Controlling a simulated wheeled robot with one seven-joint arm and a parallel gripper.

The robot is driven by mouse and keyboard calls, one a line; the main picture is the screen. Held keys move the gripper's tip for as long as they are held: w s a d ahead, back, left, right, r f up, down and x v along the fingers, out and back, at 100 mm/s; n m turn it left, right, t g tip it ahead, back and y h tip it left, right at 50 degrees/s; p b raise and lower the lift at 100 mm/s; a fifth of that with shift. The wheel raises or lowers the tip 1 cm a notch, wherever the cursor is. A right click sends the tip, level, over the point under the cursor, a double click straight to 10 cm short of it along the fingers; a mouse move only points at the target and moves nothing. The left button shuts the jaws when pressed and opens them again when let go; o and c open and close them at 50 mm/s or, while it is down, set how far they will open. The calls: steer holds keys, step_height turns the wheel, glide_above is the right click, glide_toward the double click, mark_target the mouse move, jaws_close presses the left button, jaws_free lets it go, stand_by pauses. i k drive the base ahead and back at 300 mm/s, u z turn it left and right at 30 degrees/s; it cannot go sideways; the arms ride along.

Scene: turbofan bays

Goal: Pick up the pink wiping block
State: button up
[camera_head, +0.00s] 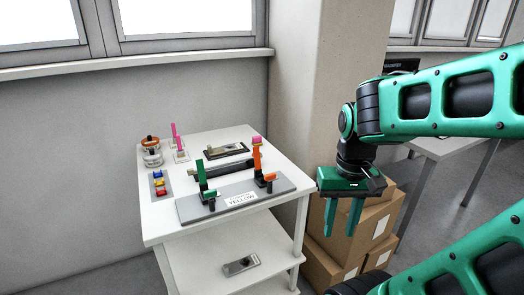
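A small pink block (257,140) sits at the top of an orange upright (257,158) on the right of a grey board on the white table (155,226). I cannot tell for sure which pink thing is the wiping block. My gripper (340,235) points down, open and empty, to the right of the table and in front of the cardboard boxes. It is apart from all the pink things.
The grey board (232,191) carries a green upright (201,175) and a dark bar. A tray of coloured pieces (159,184), a jar (151,156) and a dark frame (226,151) stand around it. Cardboard boxes (347,232) are stacked at the right. A metal piece lies on the lower shelf.

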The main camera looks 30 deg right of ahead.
mark_target(257, 140)
steer(key=z, duration=0.65)
steer(key=i, duration=1.05)
steer(key=u, duration=0.1)
